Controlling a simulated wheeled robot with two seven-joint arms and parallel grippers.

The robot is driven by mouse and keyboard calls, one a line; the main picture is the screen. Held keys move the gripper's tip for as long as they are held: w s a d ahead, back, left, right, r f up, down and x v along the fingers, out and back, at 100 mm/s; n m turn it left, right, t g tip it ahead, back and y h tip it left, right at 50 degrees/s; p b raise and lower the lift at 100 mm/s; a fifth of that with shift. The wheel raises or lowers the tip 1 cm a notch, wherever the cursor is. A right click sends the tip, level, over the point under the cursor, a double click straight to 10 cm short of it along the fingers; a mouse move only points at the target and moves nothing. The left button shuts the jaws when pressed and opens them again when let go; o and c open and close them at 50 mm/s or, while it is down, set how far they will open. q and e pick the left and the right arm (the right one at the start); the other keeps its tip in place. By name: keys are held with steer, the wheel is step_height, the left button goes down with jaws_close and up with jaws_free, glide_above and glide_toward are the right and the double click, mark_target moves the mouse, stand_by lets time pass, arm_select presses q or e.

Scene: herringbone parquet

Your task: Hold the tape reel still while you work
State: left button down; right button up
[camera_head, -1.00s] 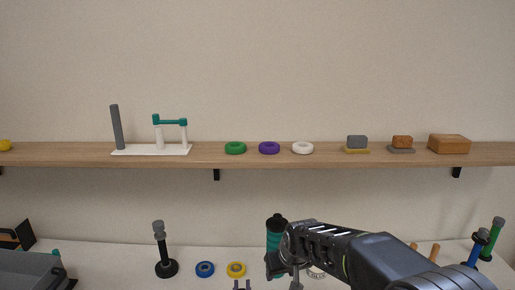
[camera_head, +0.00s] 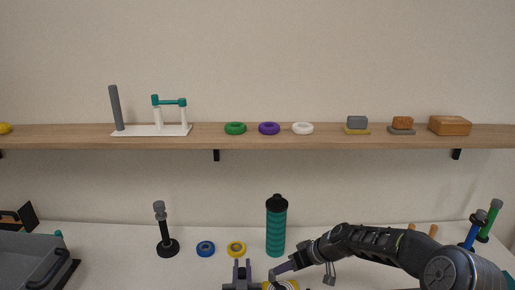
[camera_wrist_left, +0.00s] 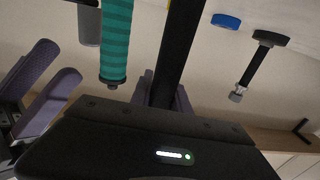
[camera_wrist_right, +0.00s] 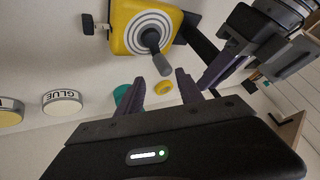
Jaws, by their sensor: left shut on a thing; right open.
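The tape reel (camera_wrist_right: 128,32) is a yellow body with white and grey rings and a grey crank knob (camera_wrist_right: 163,63), seen in the right wrist view. In the head view only part of the reel (camera_head: 267,286) shows at the bottom edge. My left gripper (camera_head: 240,268) is shut on a black bar (camera_wrist_left: 176,50), which runs to the reel's side in the right wrist view. My right gripper (camera_wrist_right: 161,85) is open and empty. The crank knob points towards the gap between its fingers; I cannot tell how far apart they are. In the head view my right gripper (camera_head: 275,274) is beside the reel.
A teal ribbed bottle (camera_head: 276,228) stands just behind the grippers. Blue (camera_head: 205,248) and yellow (camera_head: 236,248) rings and a black stand (camera_head: 166,240) are to its left. A grey bin (camera_head: 35,262) stands far left. A wooden shelf (camera_head: 350,137) spans the wall.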

steer(key=a+r+n, duration=0.1)
steer(key=n, duration=0.1)
steer(key=w+a+r+n+y, duration=0.1)
steer(key=a+r, duration=0.1)
steer(key=shift+w+a+r+n, duration=0.2)
steer(key=shift+a+n, duration=0.1)
steer(key=shift+n, duration=0.1)
steer(key=shift+r+n, duration=0.1)
steer(key=shift+n, duration=1)
steer(key=shift+f, duration=4.05)
steer(key=shift+c, duration=0.4)
steer(key=c, duration=0.7)
steer(key=shift+c, duration=0.2)
